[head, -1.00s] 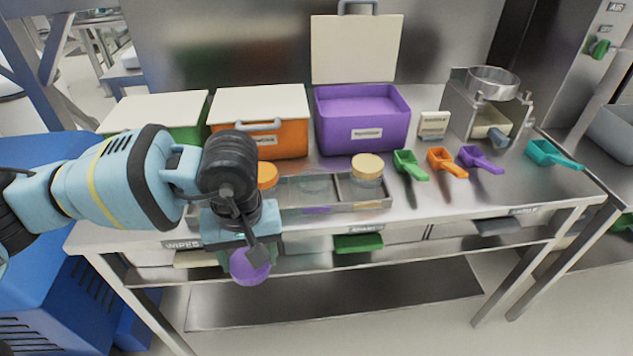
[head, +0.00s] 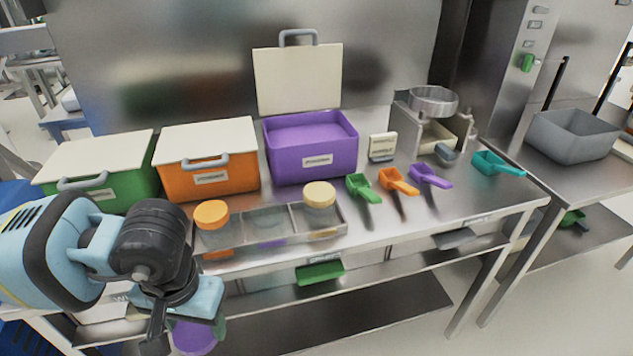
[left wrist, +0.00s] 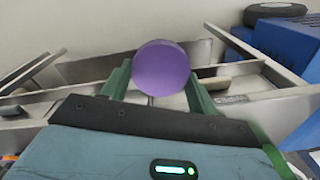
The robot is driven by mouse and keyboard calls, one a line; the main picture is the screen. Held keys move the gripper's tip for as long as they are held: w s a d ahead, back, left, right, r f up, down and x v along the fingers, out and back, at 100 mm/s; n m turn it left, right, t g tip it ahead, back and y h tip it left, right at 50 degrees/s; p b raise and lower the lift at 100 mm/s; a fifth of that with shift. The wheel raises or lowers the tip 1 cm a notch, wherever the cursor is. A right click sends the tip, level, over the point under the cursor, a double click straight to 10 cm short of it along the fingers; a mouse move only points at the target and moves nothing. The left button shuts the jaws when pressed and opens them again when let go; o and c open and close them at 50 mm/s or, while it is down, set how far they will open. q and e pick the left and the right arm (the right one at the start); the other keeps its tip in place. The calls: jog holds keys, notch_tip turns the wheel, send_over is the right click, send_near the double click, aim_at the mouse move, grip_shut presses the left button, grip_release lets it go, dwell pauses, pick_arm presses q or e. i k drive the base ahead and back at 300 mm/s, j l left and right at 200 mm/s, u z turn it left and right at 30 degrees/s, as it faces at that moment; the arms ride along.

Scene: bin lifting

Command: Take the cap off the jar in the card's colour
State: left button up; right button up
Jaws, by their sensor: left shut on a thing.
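My left gripper (head: 190,325) is shut on a round purple cap (head: 195,340), held in front of the bench's front edge. In the left wrist view the purple disc (left wrist: 161,68) sits between the green fingers. I cannot tell whether a jar is attached to it. A jar with an orange cap (head: 212,214) stands in the left compartment of a metal tray (head: 285,238). A jar with a pale yellow cap (head: 319,195) stands in the right one. The middle compartment's contents are unclear. A small cream card (head: 382,147) stands at the back; its print is unreadable. My right gripper is out of view.
Green (head: 110,190) and orange (head: 215,180) bins have cream lids down. The purple bin (head: 312,160) is open, its lid raised. Green, orange, purple and teal scoops (head: 495,165) lie to the right, near a metal machine (head: 435,110). The floor before the bench is clear.

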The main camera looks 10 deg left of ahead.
aim_at(266, 215)
jog(key=i+l+z, duration=0.1)
jog(key=z, duration=0.35)
jog(key=i+z, duration=0.3)
jog(key=z, duration=0.15)
jog(key=i+j, duration=0.3)
jog(key=i, duration=0.15)
jog(key=i+j, duration=0.25)
jog(key=i, duration=0.25)
